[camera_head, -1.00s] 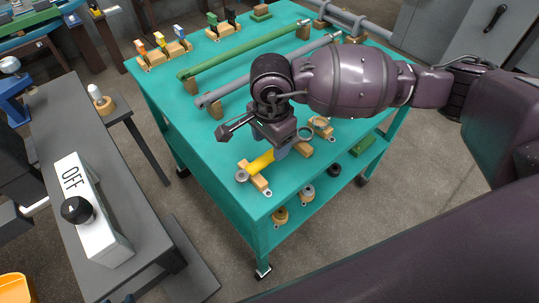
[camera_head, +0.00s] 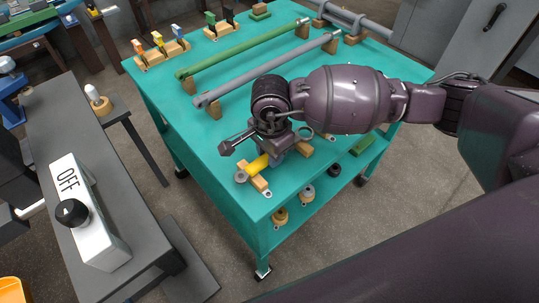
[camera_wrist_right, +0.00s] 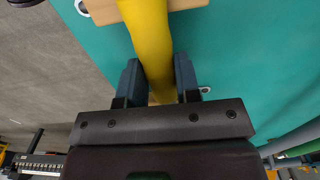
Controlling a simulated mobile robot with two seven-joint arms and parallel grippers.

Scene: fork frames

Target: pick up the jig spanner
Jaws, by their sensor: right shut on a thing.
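The jig spanner has a yellow handle (camera_head: 258,164) and a grey end (camera_head: 240,177). It rests across wooden blocks (camera_head: 258,183) near the front corner of the teal table. My right gripper (camera_head: 275,159) is down at the handle, with its fingertips largely hidden by the wrist in the head view. In the right wrist view, the fingers (camera_wrist_right: 158,78) stand on both sides of the yellow handle (camera_wrist_right: 148,35) and are shut on it. My left gripper is not in view.
The teal table (camera_head: 225,150) also bears a green bar (camera_head: 240,50) and a grey bar (camera_head: 265,70) on wooden stands, behind my right arm. A dark bench with a white OFF switch box (camera_head: 90,215) stands at the left.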

